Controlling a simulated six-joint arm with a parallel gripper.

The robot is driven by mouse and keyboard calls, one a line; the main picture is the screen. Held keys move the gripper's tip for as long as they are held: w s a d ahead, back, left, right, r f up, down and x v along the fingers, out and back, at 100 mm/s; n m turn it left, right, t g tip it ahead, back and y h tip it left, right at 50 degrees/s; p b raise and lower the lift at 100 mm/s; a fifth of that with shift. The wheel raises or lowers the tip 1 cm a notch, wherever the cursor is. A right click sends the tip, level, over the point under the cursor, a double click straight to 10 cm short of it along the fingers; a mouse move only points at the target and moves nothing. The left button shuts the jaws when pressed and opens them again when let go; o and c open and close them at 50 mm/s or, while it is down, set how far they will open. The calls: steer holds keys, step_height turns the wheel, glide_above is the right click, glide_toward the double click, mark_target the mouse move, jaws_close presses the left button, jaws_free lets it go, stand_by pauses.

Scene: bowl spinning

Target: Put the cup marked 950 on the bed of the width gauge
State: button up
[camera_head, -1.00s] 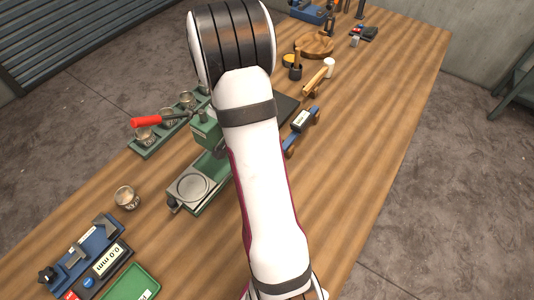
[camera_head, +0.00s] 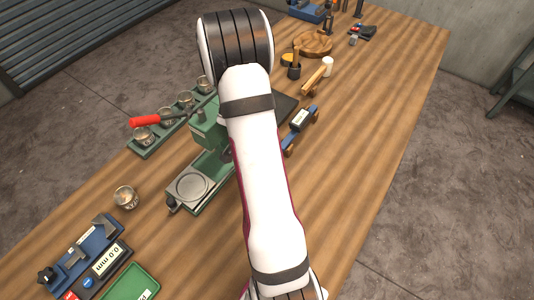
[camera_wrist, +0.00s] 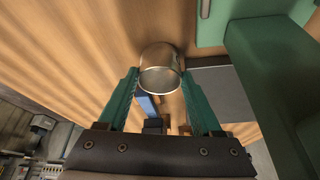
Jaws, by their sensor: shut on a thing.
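In the wrist view my gripper (camera_wrist: 160,82) has its two green fingers closed on the sides of a shiny metal cup (camera_wrist: 160,58). No marking can be read on this cup. In the head view my arm hides the gripper and the held cup. The width gauge (camera_head: 72,268) is blue, at the lower left of the bench, with a display reading 0.0 mm (camera_head: 107,259) beside it. No cup is on its bed. Another metal cup (camera_head: 126,197) stands on the bench near the gauge; its marking is too small to read.
A green rack (camera_head: 146,151) holds several metal cups. In front of it stands a green press (camera_head: 207,135) with a red handle (camera_head: 145,121) and a round plate (camera_head: 193,187). A green tray (camera_head: 130,285) lies by the gauge. Bare wood lies on the right side.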

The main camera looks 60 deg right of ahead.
steer(key=w+a+r+n+t, duration=0.1)
steer(key=w+a+r+n, duration=0.15)
steer(key=r, duration=0.75)
steer(key=w+a+r+n+t, duration=0.1)
steer(key=w+r, duration=0.2)
steer(key=r, duration=0.7)
steer(key=w+a+r+n, duration=0.2)
steer(key=w+r, duration=0.1)
steer(key=r, duration=0.7)
steer(key=a+f+n+t+y, duration=0.1)
steer(key=a+f+n+y, duration=0.1)
steer(key=a+n, duration=0.5)
steer(key=w+a+f+n+t+y, duration=0.1)
steer(key=a+n, duration=0.7)
steer(key=a, duration=1)
steer(key=shift+a+f+t+y, duration=0.3)
steer(key=shift+f+t+y, duration=0.25)
steer(key=shift+t+y, duration=0.3)
steer(key=shift+w+n, duration=0.1)
steer(key=shift+n, duration=0.25)
